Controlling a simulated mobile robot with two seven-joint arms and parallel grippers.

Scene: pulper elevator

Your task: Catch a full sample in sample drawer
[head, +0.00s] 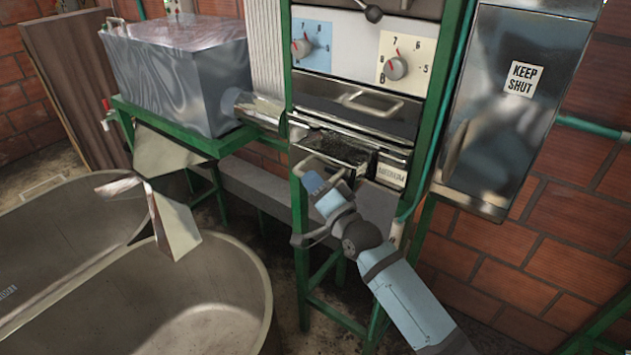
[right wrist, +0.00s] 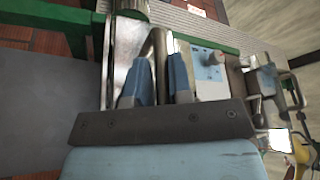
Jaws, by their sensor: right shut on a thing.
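A metal drawer (head: 398,155) sits low in the green-framed machine and is pulled partly out. I take it for the sample drawer. Dark grainy material shows inside it, but I cannot tell how full it is. A small label is on its front. My right gripper (head: 320,172) is at the left part of its front, shut on its handle. In the right wrist view a metal handle bar (right wrist: 158,62) lies between the two blue fingers of my right gripper (right wrist: 160,75). My left gripper is not in view.
A closed drawer with a bar handle (head: 370,104) is above, with two dials (head: 396,68) over it. A grey box marked KEEP SHUT (head: 515,115) is at right. A metal hopper (head: 180,85) and large round tubs (head: 190,290) are at left.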

